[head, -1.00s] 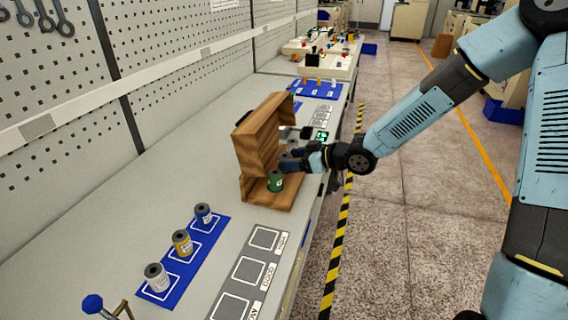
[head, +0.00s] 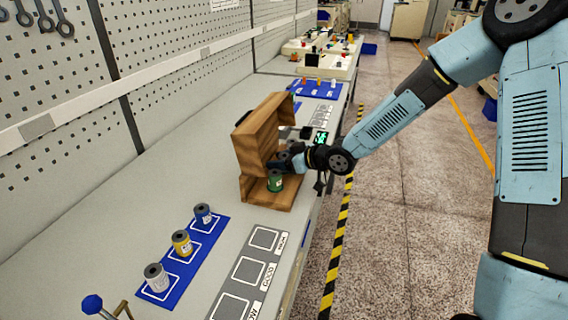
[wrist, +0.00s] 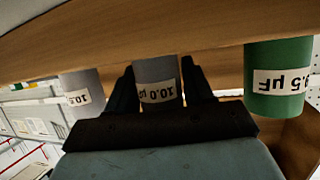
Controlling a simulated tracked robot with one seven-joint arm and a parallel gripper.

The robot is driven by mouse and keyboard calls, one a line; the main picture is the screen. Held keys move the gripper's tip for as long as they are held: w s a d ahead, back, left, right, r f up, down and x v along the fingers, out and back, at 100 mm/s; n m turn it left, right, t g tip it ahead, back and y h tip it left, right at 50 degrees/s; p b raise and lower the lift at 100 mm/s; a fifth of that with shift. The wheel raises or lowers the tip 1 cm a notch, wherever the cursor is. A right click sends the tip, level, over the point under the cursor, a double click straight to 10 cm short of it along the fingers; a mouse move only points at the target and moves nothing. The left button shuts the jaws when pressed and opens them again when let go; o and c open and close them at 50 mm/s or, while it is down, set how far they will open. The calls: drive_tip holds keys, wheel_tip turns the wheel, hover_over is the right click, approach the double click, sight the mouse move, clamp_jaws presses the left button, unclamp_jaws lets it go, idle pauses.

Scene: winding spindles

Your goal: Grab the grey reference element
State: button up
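In the wrist view, a grey cylinder (wrist: 157,72) labelled 10.0 µF stands between the fingers of my gripper (wrist: 158,68). The fingers are open, one on each side, very close to it; contact cannot be made out. A second grey cylinder (wrist: 82,88), also labelled 10.0, is to its left, and a green cylinder (wrist: 277,75) to its right. In the head view, my gripper (head: 286,163) reaches into the wooden case (head: 264,196) behind the green cylinder (head: 275,182); its fingertips are mostly hidden. Another grey cylinder (head: 157,277) stands on the near blue mat (head: 184,276).
A yellow cylinder (head: 182,243) and a blue cylinder (head: 203,214) share the mat. Labelled grey squares (head: 249,270) lie along the bench's front edge. The case's raised lid (head: 258,138) stands beside my gripper. The bench (head: 110,220) left of the mat is clear.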

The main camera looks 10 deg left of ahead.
drive_tip(key=c, duration=0.7)
drive_tip(key=shift+r, duration=0.15)
